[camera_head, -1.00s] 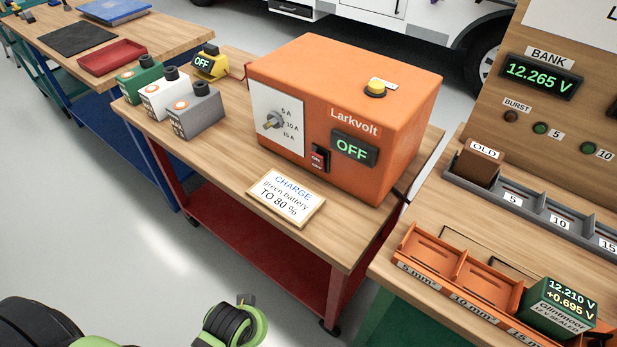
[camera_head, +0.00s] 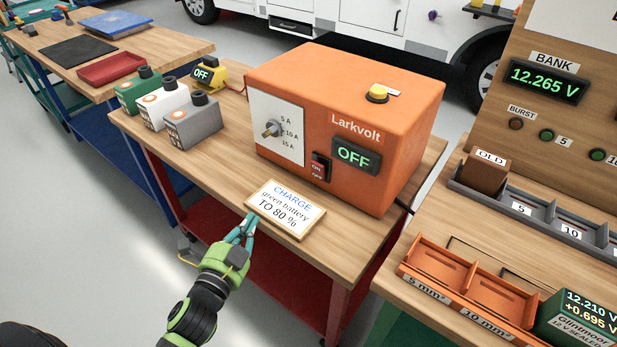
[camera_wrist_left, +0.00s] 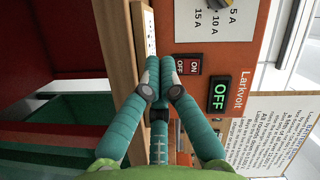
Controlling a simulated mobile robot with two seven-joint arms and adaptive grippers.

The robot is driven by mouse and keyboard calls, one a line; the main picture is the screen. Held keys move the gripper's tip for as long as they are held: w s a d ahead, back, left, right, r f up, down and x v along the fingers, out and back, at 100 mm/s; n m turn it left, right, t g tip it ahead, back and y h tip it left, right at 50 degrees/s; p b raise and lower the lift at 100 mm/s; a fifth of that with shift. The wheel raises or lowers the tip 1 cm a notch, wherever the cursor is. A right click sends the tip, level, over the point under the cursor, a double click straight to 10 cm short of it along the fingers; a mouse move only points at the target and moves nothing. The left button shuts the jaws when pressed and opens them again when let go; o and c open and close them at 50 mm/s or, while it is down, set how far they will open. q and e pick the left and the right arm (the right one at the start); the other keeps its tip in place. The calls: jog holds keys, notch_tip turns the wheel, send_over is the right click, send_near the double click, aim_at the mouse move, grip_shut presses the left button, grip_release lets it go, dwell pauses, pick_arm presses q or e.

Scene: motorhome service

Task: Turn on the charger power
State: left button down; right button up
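The orange Larkvolt charger (camera_head: 350,95) stands on the wooden top of a red bench. Its display (camera_head: 356,156) reads OFF. The small red ON/OFF power switch (camera_head: 320,167) is on its front, left of the display; it also shows in the left wrist view (camera_wrist_left: 187,65). A dial (camera_head: 271,129) is on the white panel. My left gripper (camera_head: 249,222) is at the bench's front edge by the CHARGE card, below and left of the switch and apart from it. Its teal fingers meet at the tips in the wrist view (camera_wrist_left: 160,60), with nothing seen between them. My right gripper is not in view.
The CHARGE card (camera_head: 285,209) lies in front of the charger. Green, white and grey batteries (camera_head: 193,122) and a yellow meter (camera_head: 207,72) reading OFF stand to the left. The right bench holds an orange tray (camera_head: 438,263) and a Glintmoor battery (camera_head: 580,325).

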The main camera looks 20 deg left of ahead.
aim_at(317, 169)
pick_arm(q)
jog(key=d+m+h, duration=0.1)
jog(key=m+h, duration=0.1)
jog(key=m, duration=0.1)
jog(key=d+r+m+t+h, duration=0.1)
jog(key=d+m+h, duration=0.1)
jog(key=d+r+m+h, duration=0.1)
jog(key=m+h, duration=0.1)
jog(key=m, duration=0.1)
jog(key=shift+s+d+r+m+h, duration=0.25)
jog(key=shift+s+m+h, duration=0.05)
jog(key=shift+s+h, duration=0.1)
jog(key=p+x, duration=0.1)
jog(key=x, duration=0.3)
jog(key=p+x, duration=0.1)
jog(key=x, duration=0.3)
jog(key=p+x, duration=0.1)
jog(key=x, duration=0.3)
jog(key=shift+w+r, duration=0.25)
jog(key=shift+r, duration=0.05)
jog(key=shift+w+d, duration=0.35)
jog(key=shift+w, duration=0.35)
jog(key=shift+r, duration=0.1)
